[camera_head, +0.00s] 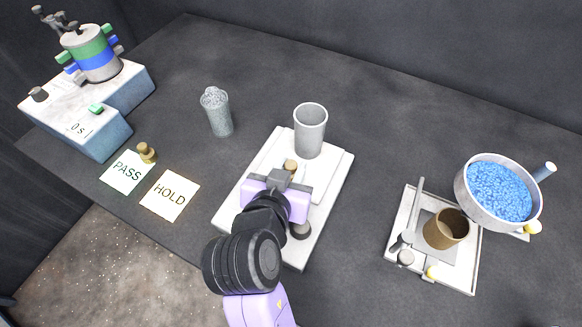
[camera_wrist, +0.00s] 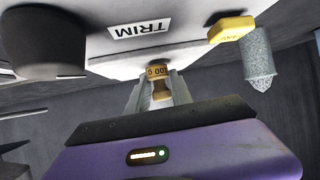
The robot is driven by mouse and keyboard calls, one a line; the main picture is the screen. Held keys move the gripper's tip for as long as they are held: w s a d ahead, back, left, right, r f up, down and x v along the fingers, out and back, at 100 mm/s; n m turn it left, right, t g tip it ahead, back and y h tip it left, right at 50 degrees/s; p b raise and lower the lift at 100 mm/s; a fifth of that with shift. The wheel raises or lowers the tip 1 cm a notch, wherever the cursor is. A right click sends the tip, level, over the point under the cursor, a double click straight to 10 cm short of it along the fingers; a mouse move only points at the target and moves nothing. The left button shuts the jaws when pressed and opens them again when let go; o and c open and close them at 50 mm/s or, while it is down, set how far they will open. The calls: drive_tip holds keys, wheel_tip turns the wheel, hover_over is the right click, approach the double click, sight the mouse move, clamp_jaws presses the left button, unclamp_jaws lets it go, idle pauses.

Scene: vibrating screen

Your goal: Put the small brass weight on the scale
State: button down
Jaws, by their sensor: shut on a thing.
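My gripper (camera_head: 287,178) is over the middle of a white slab-like device (camera_head: 330,185), which may be the scale. It is shut on a small brass weight (camera_head: 291,165). In the wrist view the weight (camera_wrist: 158,82) sits between the two fingertips, its marked end beside a white body (camera_wrist: 185,45) labelled TRIM. I cannot tell whether the weight touches that body. A grey cup (camera_head: 310,130) stands upright on the far part of the slab. A second brass weight (camera_head: 147,152) stands by the PASS card (camera_head: 124,171).
A HOLD card (camera_head: 169,196) lies left of the slab. A jar of grey grains (camera_head: 217,112) stands behind. At right are a white tray (camera_head: 398,245) with a brown cup (camera_head: 446,229) and a pan of blue beads (camera_head: 498,192). A machine (camera_head: 90,90) stands at far left.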

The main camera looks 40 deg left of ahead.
drive_tip(key=shift+f, duration=0.25)
drive_tip(key=shift+f, duration=0.1)
drive_tip(key=c, duration=1.1)
unclamp_jaws()
drive_tip(key=shift+c, duration=0.2)
drive_tip(key=shift+s+d+r, duration=0.1)
drive_tip(key=shift+s+r, duration=0.1)
drive_tip(key=shift+r, duration=0.05)
drive_tip(key=v, duration=1.1)
drive_tip(key=shift+s, duration=0.3)
drive_tip(key=shift+r, duration=0.1)
